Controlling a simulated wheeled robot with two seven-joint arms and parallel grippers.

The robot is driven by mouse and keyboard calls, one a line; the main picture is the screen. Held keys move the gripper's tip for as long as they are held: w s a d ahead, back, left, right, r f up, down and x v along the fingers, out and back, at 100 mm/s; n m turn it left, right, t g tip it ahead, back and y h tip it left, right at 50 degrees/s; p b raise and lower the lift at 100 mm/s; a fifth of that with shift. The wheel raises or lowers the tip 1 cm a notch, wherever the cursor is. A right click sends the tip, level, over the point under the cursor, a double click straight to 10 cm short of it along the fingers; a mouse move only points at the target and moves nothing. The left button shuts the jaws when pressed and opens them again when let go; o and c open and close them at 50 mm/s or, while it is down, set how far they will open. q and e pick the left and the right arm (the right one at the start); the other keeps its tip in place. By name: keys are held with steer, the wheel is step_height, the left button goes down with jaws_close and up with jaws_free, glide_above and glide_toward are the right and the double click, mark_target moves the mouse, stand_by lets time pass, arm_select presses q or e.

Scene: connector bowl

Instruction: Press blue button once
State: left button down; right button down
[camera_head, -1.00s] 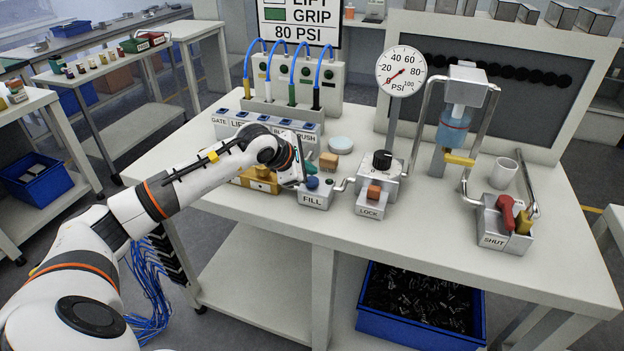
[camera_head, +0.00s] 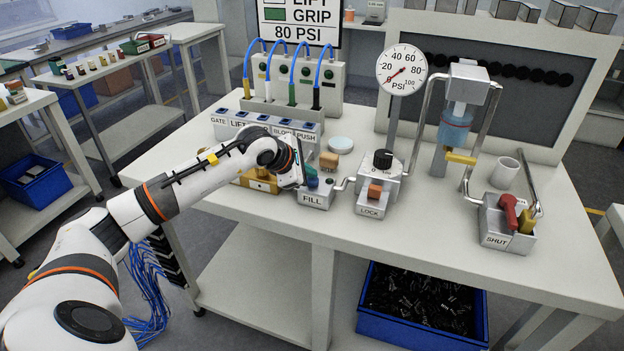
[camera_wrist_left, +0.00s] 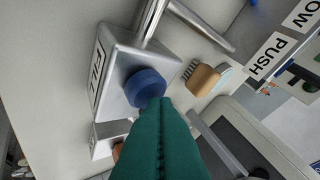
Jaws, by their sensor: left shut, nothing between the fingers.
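The blue button (camera_wrist_left: 145,87) sits on top of the grey box marked FILL (camera_wrist_left: 117,75), which stands near the front edge of the table. In the head view the blue button (camera_head: 312,182) shows just beside my left gripper (camera_head: 306,178), on the FILL box (camera_head: 315,199). In the wrist view my left gripper's green fingers (camera_wrist_left: 160,112) are shut and empty. Their tips overlap the button's lower edge in that picture; I cannot tell whether they touch it. My right gripper is not in view.
A LOCK box with an orange button (camera_head: 374,191) and a black knob (camera_head: 382,159) stand to the right. A wooden brush (camera_head: 329,160) lies behind the FILL box. The pressure gauge (camera_head: 402,70) stands farther back. A metal pipe joins the FILL box.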

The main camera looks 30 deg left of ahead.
arm_select(q)
steer(key=shift+f+b, duration=0.4)
steer(key=shift+f, duration=0.05)
steer(key=shift+r, duration=0.15)
stand_by(0.5)
steer(key=shift+r+p, duration=0.45)
steer(key=shift+r, duration=0.35)
steer(key=shift+r+p, duration=1.35)
steer(key=shift+r, duration=1.2)
